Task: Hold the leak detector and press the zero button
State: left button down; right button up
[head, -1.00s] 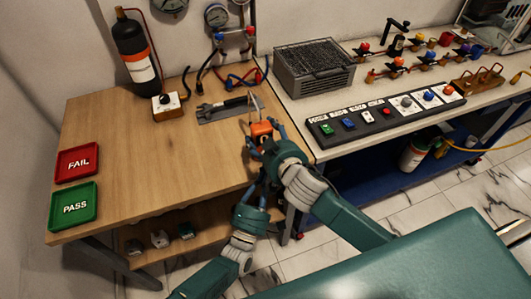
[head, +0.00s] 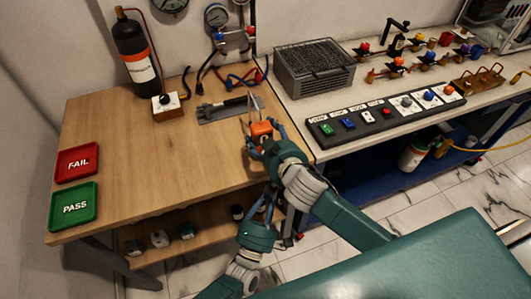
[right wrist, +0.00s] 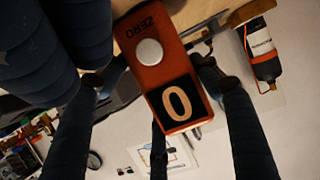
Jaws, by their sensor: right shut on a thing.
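The leak detector (head: 261,130) is a small orange box with thin prongs at its far end, held above the wooden bench's right edge. In the right wrist view the detector (right wrist: 187,62) shows its face: the word ZERO, a round silver zero button (right wrist: 149,52) and a dark display (right wrist: 178,104) reading 0. My right gripper (head: 266,139) is shut around its sides. My left gripper (head: 267,203) is below and near it, partly hidden by the right arm; its opening is unclear. Large dark blue padded shapes at the wrist view's upper left, close to the button, look like left fingers.
The wooden bench (head: 150,140) holds a red FAIL tray (head: 78,162), a green PASS tray (head: 74,206), a black cylinder (head: 135,55) and a grey fixture (head: 215,112). A button panel (head: 375,120) lies on the right bench. The wooden bench's middle is clear.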

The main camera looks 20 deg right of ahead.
jog(key=o, duration=1.6)
jog(key=shift+c, duration=0.2)
